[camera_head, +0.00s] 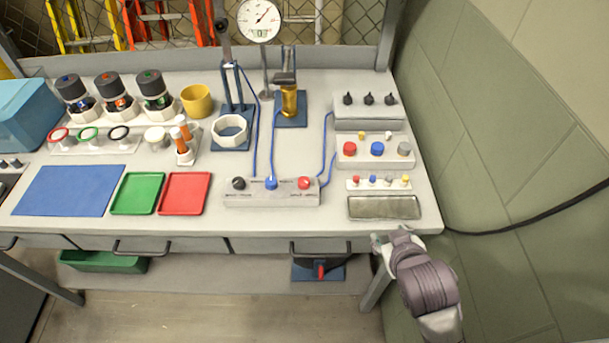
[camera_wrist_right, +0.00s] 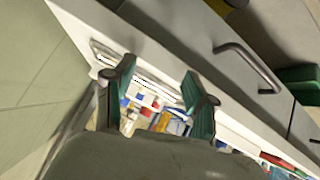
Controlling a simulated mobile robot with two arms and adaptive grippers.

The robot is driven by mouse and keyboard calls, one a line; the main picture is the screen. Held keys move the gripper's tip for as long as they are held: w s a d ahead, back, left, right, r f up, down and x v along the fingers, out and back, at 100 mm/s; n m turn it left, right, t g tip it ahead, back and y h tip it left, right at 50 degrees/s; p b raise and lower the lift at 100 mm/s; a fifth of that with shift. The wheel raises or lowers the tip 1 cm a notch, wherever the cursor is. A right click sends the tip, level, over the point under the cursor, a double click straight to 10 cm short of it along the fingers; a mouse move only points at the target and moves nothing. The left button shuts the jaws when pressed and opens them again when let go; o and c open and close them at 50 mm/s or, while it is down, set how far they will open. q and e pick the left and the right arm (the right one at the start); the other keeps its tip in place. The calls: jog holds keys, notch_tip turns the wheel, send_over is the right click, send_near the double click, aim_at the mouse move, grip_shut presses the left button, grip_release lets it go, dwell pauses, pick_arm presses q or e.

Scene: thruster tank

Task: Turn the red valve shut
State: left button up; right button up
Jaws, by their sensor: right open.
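A small red part (camera_head: 320,271), which looks like the red valve, sits on a dark blue base (camera_head: 303,271) on the lower shelf under the table's right side. The table edge and drawer hide its upper part, and its turn position is too small to tell. My right gripper (camera_head: 381,243) is at the table's front right corner, right of the valve and higher. In the right wrist view, my right gripper (camera_wrist_right: 158,72) has its fingers apart with nothing held between them. The valve does not show clearly there. My left gripper is not in view.
The workbench top (camera_head: 275,222) carries control boxes with knobs, a grey tray (camera_head: 384,207), red and green trays and a blue mat. Drawer handles (camera_head: 321,250) stick out at the front, above the valve. A green bin (camera_head: 103,262) is on the lower shelf. A black cable (camera_head: 530,222) hangs at right.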

jog(key=w+a+r+n+t+y, duration=0.1)
jog(key=w+a+r+n+t, duration=0.35)
jog(key=w+r, duration=0.75)
jog(key=w+a+r+n+t+y, duration=0.2)
jog(key=a+r+n+t+y, duration=0.6)
jog(key=r, duration=0.5)
jog(key=s+a+r+n+g+y, duration=0.2)
jog(key=a+r+n+g+y, duration=0.2)
jog(key=a+n+y, duration=0.25)
jog(key=s+a+r+n+g+y, duration=0.2)
jog(key=a+r+n+g+y, duration=0.1)
jog(key=a+n+g+y, duration=0.25)
jog(key=s+a+f+n+g, duration=0.2)
jog(key=s+a+n+g, duration=0.4)
jog(key=a+n+g, duration=0.6)
jog(key=n+h, duration=1)
jog(key=h, duration=1)
send_near(304, 180)
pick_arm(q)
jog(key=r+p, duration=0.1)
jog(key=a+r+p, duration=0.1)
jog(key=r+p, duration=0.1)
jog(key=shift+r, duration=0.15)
pick_arm(e)
jog(key=shift+g, duration=0.3)
jog(key=f, duration=0.9)
jog(key=shift+w+a, duration=0.15)
jog(key=shift+w, duration=0.05)
